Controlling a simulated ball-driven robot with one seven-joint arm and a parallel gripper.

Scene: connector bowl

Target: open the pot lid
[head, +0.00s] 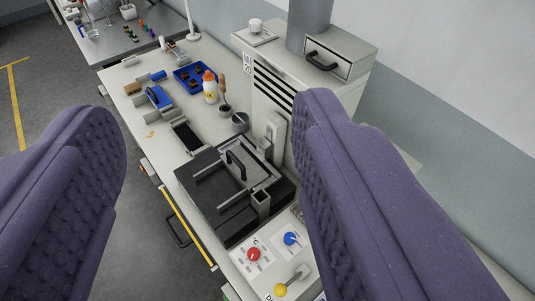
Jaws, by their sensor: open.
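The pot is a dark square unit (213,205) set in the workbench, between my fingers in the picture and some way beyond them. Its lid (226,179) is a grey-framed plate with a black arched handle (235,163) standing up on it. The lid lies flat and looks closed. My gripper (212,130) shows as two large purple, ribbed fingers, one at the left and one at the right. They are wide apart with nothing between them. The handle is not touched. The right finger hides part of the bench to the right.
A control panel (270,252) with red and blue knobs and a yellow-tipped lever stands nearest, below the pot. A tall white cabinet (268,88) with a pipe rises behind it. A bottle (210,87), a blue tray (188,74) and tools lie farther back. Open floor is at left.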

